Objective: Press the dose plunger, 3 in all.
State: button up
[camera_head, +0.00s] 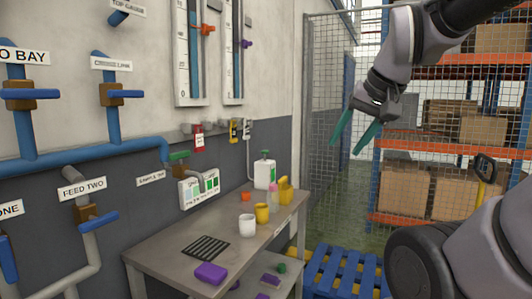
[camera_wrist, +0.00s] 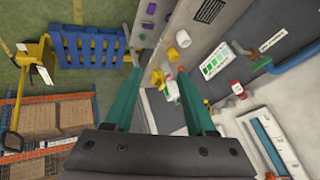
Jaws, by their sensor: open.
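A white dispenser bottle (camera_head: 265,174) with a green top (camera_head: 265,154) stands upright at the far end of the metal table, near the wall. The green top looks like the dose plunger. My gripper (camera_head: 346,149) has two teal fingers spread apart and empty. It hangs in the air to the right of the table and above its height, clear of the bottle. In the wrist view my gripper (camera_wrist: 160,65) reaches over the table's end, and its right finger hides part of the area around the bottle.
A blue pallet (camera_head: 340,274) lies on the floor. A mesh fence (camera_head: 325,80) stands behind.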

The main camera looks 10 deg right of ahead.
grip_shut()
dwell(1.5)
